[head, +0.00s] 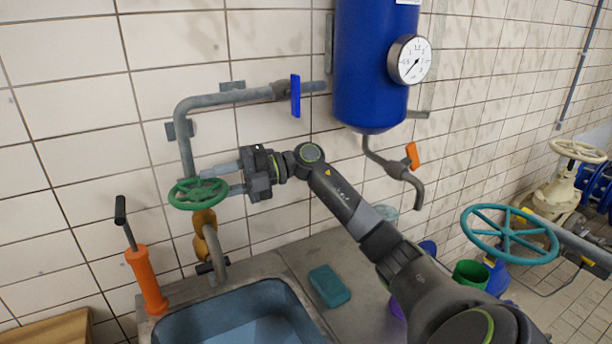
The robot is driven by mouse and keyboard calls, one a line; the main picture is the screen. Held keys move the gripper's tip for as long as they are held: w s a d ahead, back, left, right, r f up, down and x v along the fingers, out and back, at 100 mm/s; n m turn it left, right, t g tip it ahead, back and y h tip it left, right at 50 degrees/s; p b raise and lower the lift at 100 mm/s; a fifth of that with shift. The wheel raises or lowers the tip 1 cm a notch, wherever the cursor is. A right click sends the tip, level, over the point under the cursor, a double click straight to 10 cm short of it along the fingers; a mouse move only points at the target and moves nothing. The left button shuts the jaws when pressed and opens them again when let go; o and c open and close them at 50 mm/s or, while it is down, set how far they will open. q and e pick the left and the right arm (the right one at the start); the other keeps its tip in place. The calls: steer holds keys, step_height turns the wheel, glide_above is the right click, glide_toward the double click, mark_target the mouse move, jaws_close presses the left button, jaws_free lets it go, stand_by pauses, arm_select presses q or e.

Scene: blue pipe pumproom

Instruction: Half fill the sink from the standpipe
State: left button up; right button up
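The standpipe (184,150) runs down the tiled wall to a brass valve body (203,222) with a green handwheel (183,196) and a grey spout (216,248). The spout hangs over the sink (307,312), whose basin is cut off by the lower edge. The basin looks blue inside, with a paler patch; I cannot tell the water level, and no clear stream shows. My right gripper (222,180) is at the right side of the green handwheel. Its two fingers are apart and point left at the rim; contact is unclear. My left gripper is out of view.
A blue tank (372,70) with a gauge (409,59) hangs above my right arm. A blue lever (295,96) and an orange lever (412,155) sit on pipes. An orange hand pump (147,281) stands left; a teal sponge (329,286) lies right of the basin. A teal handwheel (510,240) is farther right.

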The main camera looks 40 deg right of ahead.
steer(key=shift+s+a+r+m+t+h+p, duration=0.15)
steer(key=shift+m+t+h+p, duration=0.4)
steer(key=shift+m+t+p, duration=0.55)
steer(key=shift+s+a+m+t+h+p, duration=0.3)
steer(key=shift+t+h+p, duration=0.35)
steer(key=shift+p, duration=0.85)
steer(key=shift+a+r+m+t+h+p, duration=0.1)
steer(key=shift+m+t+h+p, duration=0.4)
steer(key=shift+m+t+p, duration=0.6)
steer(key=shift+s+d+f+n+b, duration=0.4)
steer(key=shift+d+f+b, duration=0.05)
steer(key=shift+d+b, duration=0.15)
steer(key=v, duration=1.6)
steer(key=shift+r+b, duration=0.35)
steer(key=shift+b, duration=0.05)
steer(key=shift+d, duration=0.1)
stand_by(1.6)
